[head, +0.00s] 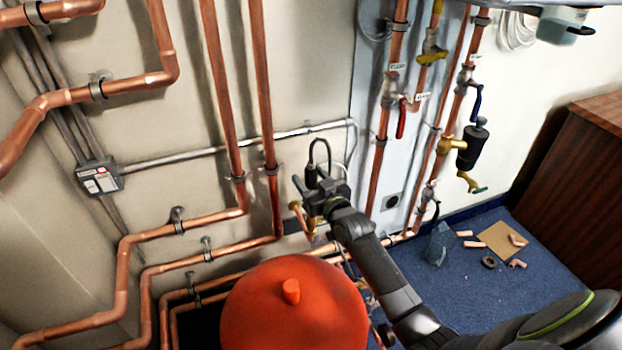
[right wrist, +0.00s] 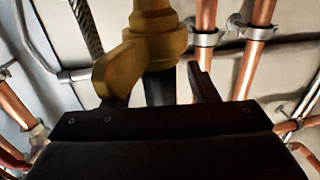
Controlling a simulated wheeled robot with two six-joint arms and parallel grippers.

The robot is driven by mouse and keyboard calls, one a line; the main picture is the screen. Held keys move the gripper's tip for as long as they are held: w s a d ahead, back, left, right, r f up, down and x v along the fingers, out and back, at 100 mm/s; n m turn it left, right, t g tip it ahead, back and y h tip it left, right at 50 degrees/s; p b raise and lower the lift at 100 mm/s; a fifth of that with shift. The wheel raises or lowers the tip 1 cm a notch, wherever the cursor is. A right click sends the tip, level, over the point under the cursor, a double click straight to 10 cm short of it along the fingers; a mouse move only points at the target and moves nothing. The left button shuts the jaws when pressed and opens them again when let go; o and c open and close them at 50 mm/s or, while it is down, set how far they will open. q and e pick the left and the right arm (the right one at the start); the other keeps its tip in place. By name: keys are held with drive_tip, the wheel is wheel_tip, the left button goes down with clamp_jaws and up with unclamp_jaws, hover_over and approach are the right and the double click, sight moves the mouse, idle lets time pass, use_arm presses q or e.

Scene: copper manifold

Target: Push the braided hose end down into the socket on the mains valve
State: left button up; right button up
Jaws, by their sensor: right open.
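My right gripper (head: 308,196) reaches in from the lower right in the head view, near the wall pipes. A dark looped hose (head: 319,142) arches above it, with a black end (head: 311,176) close to the fingers. A brass fitting (head: 311,224), apparently the mains valve, shows just below. In the right wrist view a brass body (right wrist: 155,38) with a wide lever fills the upper middle, and a grey braided length (right wrist: 86,28) runs beside it. The right gripper (right wrist: 162,88) is open, a dark cylinder between its fingers. The socket is hidden. My left gripper is out of view.
An orange-red dome (head: 293,312) stands in the foreground below the gripper. Copper pipes (head: 262,110) run close on the left. A panel with valves and a black filter (head: 472,148) is to the right. Offcuts and card (head: 498,238) lie on the blue floor.

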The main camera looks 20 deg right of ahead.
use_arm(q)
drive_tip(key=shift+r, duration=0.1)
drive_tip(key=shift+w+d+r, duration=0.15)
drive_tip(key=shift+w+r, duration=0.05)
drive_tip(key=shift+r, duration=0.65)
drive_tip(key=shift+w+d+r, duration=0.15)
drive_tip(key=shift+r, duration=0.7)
use_arm(e)
drive_tip(key=s+d, duration=0.1)
drive_tip(key=s, duration=1.6)
drive_tip(key=shift+s+d, duration=0.15)
drive_tip(key=shift+s, duration=0.05)
